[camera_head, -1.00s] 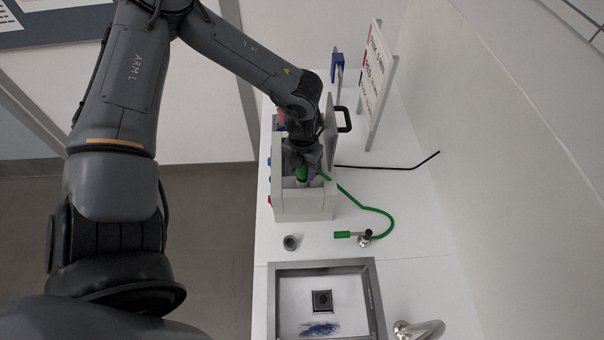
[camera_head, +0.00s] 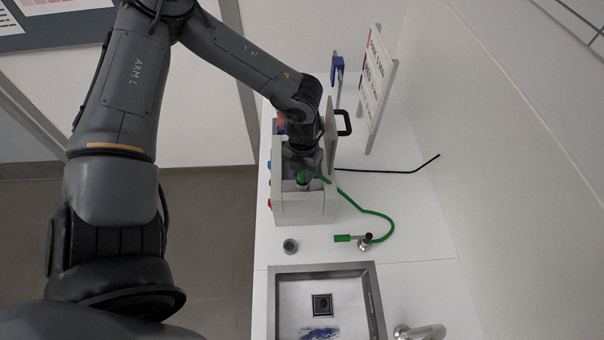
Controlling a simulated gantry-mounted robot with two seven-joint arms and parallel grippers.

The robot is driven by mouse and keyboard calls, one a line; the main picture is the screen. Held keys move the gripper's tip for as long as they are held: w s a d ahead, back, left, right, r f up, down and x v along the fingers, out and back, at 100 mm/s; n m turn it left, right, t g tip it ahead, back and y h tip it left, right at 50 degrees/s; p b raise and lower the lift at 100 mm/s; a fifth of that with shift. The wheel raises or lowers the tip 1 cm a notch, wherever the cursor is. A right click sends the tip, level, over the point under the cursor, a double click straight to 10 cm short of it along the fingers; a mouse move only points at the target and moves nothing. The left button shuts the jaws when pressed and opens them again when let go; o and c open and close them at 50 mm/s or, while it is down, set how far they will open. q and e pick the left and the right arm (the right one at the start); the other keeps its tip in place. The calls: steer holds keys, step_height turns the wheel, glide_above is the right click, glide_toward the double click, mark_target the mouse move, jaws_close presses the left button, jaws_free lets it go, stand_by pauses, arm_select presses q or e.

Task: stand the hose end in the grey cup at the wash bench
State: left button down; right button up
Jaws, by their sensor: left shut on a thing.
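The green hose (camera_head: 387,219) runs along the bench from a small metal fitting (camera_head: 365,241) up to the grey box (camera_head: 305,208). My left gripper (camera_head: 302,175) points down into the open top of this box. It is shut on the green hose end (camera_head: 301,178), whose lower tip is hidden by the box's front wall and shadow. The small grey cup (camera_head: 290,246) stands upright on the bench in front of the box, apart from the gripper. My right gripper is not in view.
A steel sink (camera_head: 272,310) with a metal tap (camera_head: 420,332) lies in front. The box's raised lid with a black handle (camera_head: 344,122) is close to the gripper's right. A white sign (camera_head: 377,90) and blue-headed stand (camera_head: 337,68) are behind. Bench right of the hose is clear.

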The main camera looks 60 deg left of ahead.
arm_select(q)
steer(key=shift+r, duration=0.25)
stand_by(0.3)
steer(key=shift+r+p, duration=0.3)
steer(key=shift+r, duration=0.25)
stand_by(0.3)
steer(key=shift+r, duration=0.15)
steer(key=shift+r+p, duration=1.25)
steer(key=shift+r, duration=1.1)
